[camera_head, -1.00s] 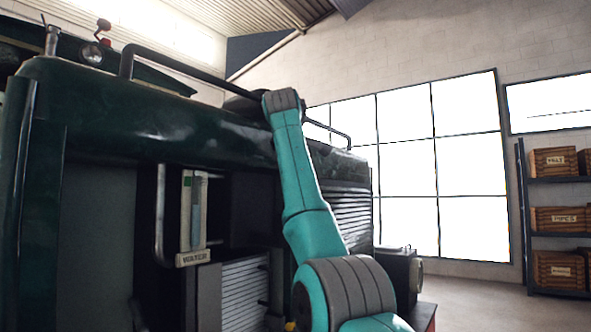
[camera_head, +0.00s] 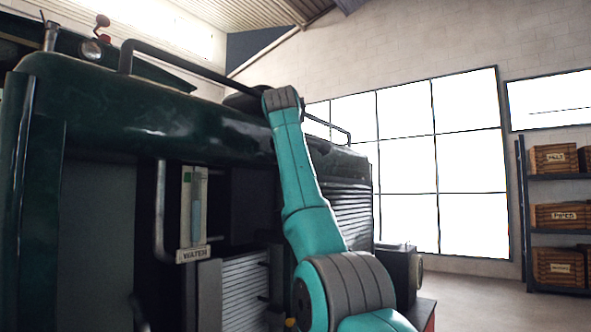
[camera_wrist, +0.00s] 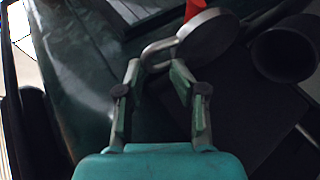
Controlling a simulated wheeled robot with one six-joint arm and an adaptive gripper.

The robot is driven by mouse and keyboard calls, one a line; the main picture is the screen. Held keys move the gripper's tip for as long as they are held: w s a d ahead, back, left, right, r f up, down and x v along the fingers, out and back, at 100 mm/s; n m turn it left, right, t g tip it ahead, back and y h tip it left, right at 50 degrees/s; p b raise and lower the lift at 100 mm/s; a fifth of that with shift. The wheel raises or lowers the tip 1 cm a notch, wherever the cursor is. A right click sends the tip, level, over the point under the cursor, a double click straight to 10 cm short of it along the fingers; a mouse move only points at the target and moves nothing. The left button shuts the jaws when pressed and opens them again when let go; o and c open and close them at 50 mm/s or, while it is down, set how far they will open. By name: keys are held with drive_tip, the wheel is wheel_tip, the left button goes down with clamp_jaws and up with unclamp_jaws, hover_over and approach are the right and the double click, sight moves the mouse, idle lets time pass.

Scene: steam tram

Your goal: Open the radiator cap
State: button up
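In the wrist view, a round grey metal cap (camera_wrist: 211,36) with a looped handle (camera_wrist: 158,50) shows at the top centre, and I take it to be the radiator cap. My gripper (camera_wrist: 157,70) is open, its two fingertips apart. The loop's end lies just beyond and between the fingertips; I cannot tell whether either finger touches it. In the head view my gripper is hidden behind my raised arm and the dark green tram body (camera_head: 150,115).
A red part (camera_wrist: 195,9) stands right above the cap, and a dark open pipe (camera_wrist: 286,52) is to its right. A black handrail (camera_head: 185,67) runs along the tram's top. A water gauge (camera_head: 193,215) is on its side. Shelves with crates (camera_head: 557,216) stand far right.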

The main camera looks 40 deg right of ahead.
drive_tip(key=v, duration=1.2)
